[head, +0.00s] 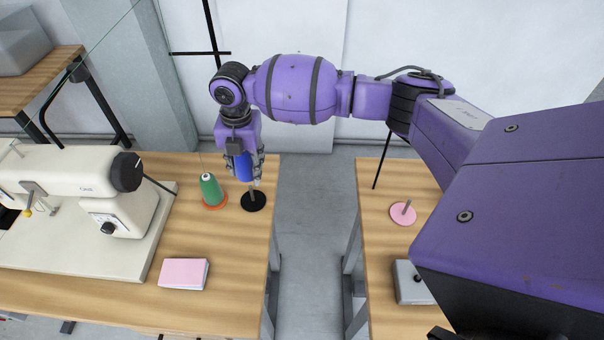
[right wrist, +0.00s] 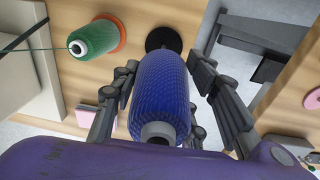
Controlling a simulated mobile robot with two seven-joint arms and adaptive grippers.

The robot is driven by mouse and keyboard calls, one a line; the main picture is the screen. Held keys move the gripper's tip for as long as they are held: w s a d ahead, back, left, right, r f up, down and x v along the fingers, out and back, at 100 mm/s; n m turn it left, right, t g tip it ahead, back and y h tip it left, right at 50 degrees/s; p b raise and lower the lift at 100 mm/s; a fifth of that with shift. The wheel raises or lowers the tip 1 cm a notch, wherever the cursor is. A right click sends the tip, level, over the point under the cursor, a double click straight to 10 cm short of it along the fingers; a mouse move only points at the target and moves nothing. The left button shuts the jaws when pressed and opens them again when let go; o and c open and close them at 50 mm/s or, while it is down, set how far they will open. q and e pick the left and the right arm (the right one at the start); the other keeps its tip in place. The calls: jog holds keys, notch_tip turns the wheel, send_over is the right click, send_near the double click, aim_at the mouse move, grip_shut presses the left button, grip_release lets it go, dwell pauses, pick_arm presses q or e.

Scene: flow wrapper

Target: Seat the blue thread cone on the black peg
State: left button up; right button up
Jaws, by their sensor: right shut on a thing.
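The blue thread cone (head: 243,166) is gripped between the fingers of my right gripper (head: 245,172), which points down. The cone also fills the middle of the right wrist view (right wrist: 160,97), a finger on each side. The black peg (head: 252,190) stands on a round black base (head: 253,202) at the table's right edge. In the head view the cone is above and slightly left of the peg. In the right wrist view the base (right wrist: 163,38) shows beyond the cone's far end; the cone hides the peg there. My left gripper is in neither view.
A green cone (head: 211,190) on an orange base stands close left of the black base. A sewing machine (head: 80,200) and a pink pad (head: 184,273) are on this table. Across a gap, another table holds a pink-based peg (head: 403,213) and a grey box (head: 411,283).

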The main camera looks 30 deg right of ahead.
aim_at(252, 200)
jog(key=shift+f+b, duration=0.75)
jog(key=shift+f, duration=1.15)
jog(key=shift+f+b, duration=0.6)
jog(key=shift+f, duration=0.6)
jog(key=shift+f+b, duration=0.5)
jog(key=shift+f, duration=1.1)
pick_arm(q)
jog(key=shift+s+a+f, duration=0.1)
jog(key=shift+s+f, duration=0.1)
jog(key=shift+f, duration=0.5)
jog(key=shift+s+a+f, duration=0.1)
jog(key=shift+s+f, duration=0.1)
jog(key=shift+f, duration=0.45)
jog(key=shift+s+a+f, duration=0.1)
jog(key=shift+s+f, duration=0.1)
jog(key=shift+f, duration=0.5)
pick_arm(e)
jog(key=shift+f, duration=0.65)
jog(key=o, duration=1.3)
jog(key=shift+w, duration=0.1)
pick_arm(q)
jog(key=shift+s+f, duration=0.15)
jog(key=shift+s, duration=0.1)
pick_arm(e)
jog(key=shift+o, duration=0.2)
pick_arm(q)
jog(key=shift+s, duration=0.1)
